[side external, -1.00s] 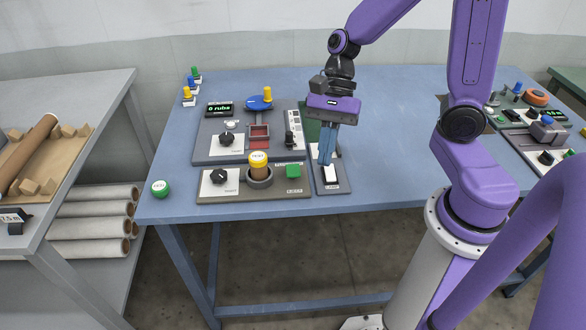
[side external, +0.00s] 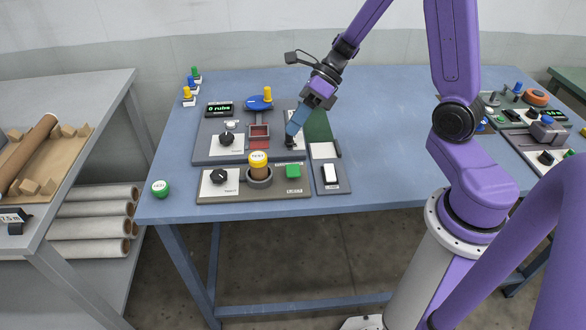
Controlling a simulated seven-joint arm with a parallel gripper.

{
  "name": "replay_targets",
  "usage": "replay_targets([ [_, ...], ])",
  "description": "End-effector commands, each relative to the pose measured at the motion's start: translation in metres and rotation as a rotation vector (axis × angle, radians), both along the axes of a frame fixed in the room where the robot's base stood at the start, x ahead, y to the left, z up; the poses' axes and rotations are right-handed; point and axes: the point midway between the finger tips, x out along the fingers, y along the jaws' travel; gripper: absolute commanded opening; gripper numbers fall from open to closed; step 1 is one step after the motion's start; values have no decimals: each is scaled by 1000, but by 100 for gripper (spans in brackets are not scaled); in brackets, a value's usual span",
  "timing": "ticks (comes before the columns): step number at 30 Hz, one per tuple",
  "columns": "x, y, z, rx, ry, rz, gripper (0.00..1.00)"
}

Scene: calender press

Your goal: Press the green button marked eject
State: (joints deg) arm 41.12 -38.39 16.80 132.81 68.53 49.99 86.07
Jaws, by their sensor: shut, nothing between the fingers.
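My gripper (side external: 291,136) is shut and empty. It slants down to the left, its tips at the black lever (side external: 290,143) on the rear panel, behind the square green button. I cannot tell whether the tips touch the lever.
The rear panel (side external: 203,150) holds a display, a knob and a red tray. The front panel has a black knob (side external: 219,176) and a yellow-topped cylinder (side external: 258,160) in a round holder. A white rocker switch (side external: 330,174) is to the right. The table's middle right is clear.

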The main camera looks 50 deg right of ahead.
Motion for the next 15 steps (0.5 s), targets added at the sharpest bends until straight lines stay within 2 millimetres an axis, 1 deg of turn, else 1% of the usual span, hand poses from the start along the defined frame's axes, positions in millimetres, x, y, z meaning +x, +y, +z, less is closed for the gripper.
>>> replay_targets([
  [4, 0, 0, -5, 1, 3, 0, 0],
  [7, 0, 0, -13, 3, 4, 0, 0],
  [15, -1, 0, -47, 1, 5, 1, 0],
])
